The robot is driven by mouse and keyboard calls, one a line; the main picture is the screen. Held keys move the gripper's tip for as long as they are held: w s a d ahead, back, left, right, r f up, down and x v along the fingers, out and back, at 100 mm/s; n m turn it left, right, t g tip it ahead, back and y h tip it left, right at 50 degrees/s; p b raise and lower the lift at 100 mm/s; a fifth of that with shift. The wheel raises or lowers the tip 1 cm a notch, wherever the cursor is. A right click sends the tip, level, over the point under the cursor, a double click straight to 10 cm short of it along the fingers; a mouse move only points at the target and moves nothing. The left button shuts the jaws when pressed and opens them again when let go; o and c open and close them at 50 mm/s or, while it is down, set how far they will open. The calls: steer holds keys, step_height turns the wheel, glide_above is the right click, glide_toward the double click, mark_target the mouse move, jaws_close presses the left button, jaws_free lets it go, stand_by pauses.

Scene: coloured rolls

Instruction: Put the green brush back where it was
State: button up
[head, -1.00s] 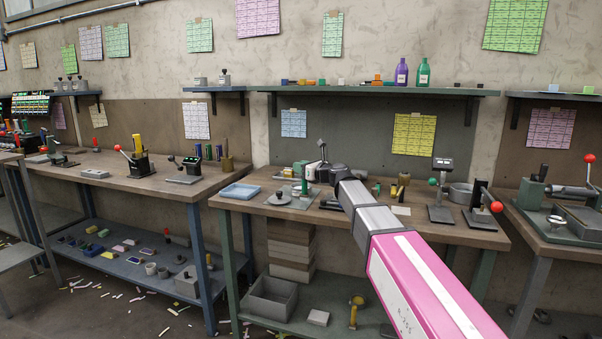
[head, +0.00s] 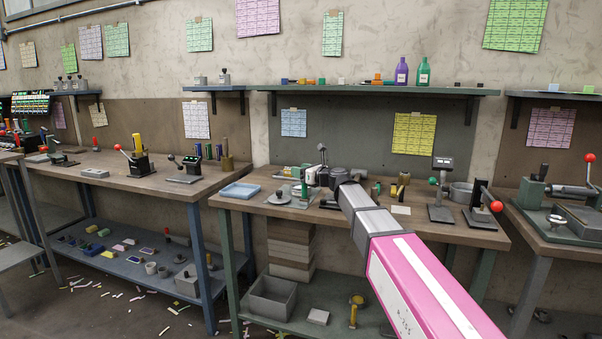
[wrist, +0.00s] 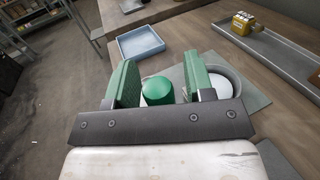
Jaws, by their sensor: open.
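A green round-topped thing (wrist: 157,91), likely the green brush seen from above, stands between the two fingers of my gripper (wrist: 160,84) in the wrist view. The fingers have green inner pads and are apart, with a visible gap at least on the right side of the green top. Its lower part is hidden by my gripper. In the head view my gripper (head: 311,178) is over the left part of the middle bench, and the brush cannot be made out clearly there.
A grey ring with a white round inside (wrist: 222,84) sits close beside the right finger on a grey-green plate. A blue tray (wrist: 140,42) lies beyond, to the left. A long grey tray (wrist: 270,50) with a yellow block (wrist: 243,22) is at the right. Bare bench lies between the trays.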

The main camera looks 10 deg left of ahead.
steer(key=v, duration=1.2)
